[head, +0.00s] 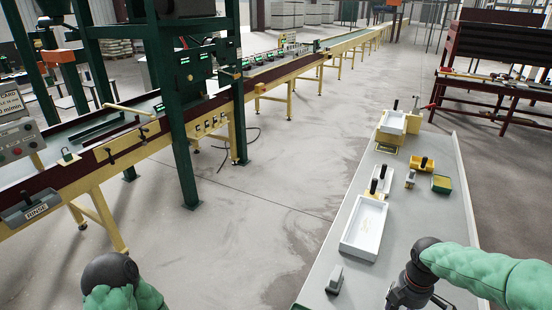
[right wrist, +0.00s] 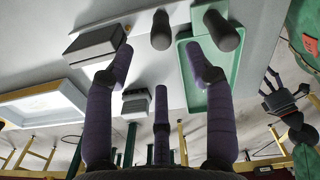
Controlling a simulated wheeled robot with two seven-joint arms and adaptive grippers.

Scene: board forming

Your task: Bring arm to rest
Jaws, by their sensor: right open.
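My right arm comes in from the right in the head view, with its gripper (head: 408,292) over the near right part of the grey table (head: 345,190), partly cut off by the lower edge. In the right wrist view the right gripper (right wrist: 160,72) has its purple fingers spread, with nothing between them. My left arm (head: 112,275) shows at the bottom left of the head view, off the table; its gripper is out of that view. A small dark gripper beside a green sleeve, seemingly my left gripper (right wrist: 287,108), shows at the right of the wrist view; its opening is unclear.
A conveyor (head: 95,170) runs along the left. Bare floor (head: 255,200) separates it from the table.

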